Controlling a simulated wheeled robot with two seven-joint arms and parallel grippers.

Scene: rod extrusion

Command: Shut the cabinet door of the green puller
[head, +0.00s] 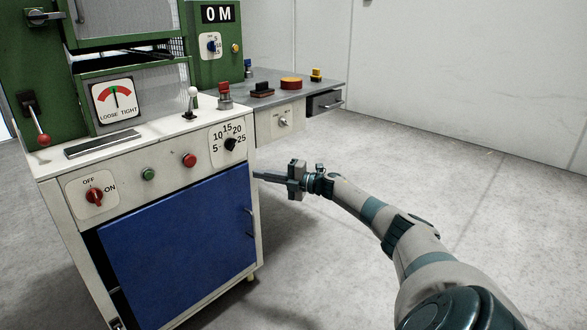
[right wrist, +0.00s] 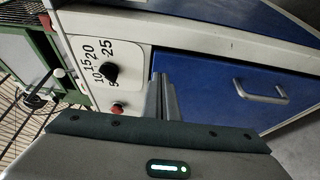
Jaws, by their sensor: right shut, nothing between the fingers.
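The green and white puller (head: 60,165) stands at the left of the head view. Its blue cabinet door (head: 180,250) has a metal handle (head: 250,226) near its right edge. A dark gap shows along the door's left edge, so it looks ajar. My right gripper (head: 258,175) is shut and empty, its fingers by the cabinet's right front corner at the height of the door's top; I cannot tell if they touch. My left gripper is not in view.
A grey side table (head: 300,82) with a drawer (head: 325,102) and several small items adjoins the puller. Knobs, including a black dial (head: 231,144) and a red OFF/ON switch (head: 94,196), sit above the door. The floor (head: 470,170) to the right is clear.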

